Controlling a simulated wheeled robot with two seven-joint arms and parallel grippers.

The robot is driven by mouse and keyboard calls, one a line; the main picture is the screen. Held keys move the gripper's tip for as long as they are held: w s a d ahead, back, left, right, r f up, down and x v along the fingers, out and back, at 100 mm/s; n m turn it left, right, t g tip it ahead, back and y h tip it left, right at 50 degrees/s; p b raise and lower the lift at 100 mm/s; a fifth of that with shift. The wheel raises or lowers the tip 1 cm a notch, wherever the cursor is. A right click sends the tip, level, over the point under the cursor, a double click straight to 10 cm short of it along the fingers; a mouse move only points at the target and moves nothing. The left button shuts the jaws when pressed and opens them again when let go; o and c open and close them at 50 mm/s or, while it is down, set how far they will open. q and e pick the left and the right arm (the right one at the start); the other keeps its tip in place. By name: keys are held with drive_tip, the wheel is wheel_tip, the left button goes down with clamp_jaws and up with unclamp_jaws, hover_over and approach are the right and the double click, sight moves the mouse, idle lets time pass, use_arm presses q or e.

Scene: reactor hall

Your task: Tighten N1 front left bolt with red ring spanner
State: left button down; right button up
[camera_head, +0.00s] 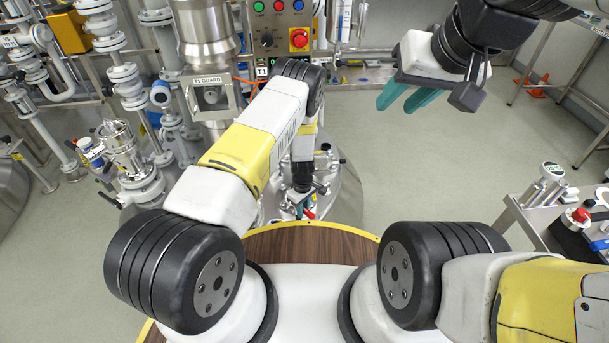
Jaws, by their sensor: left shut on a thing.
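My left gripper (303,206) points down over the top of the steel vessel (347,198), largely hidden by its own arm. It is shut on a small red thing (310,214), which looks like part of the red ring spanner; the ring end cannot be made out. Small fittings crowd the vessel top around it. The N1 label and the front left bolt cannot be told apart here, nor whether the spanner touches a bolt. My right gripper (397,106) is raised at the upper right, its two teal fingers apart and empty.
A control panel (279,25) with a red button stands behind the vessel, beside the T1 GUARD column (208,60). Pipes and valves (125,85) crowd the left. A steel bench (537,212) with instruments stands at right. The floor (450,160) between vessel and bench is clear.

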use_arm(q)
drive_tip(key=a+m, duration=1.5)
drive_tip(key=m, duration=0.3)
drive_tip(key=shift+n, duration=0.9)
drive_tip(key=r, duration=0.1)
drive_tip(key=s+r, duration=0.1)
drive_tip(key=r, duration=0.2)
drive_tip(key=shift+s+d+r, duration=0.25)
drive_tip(key=shift+s+r, duration=0.1)
drive_tip(key=shift+r, duration=0.05)
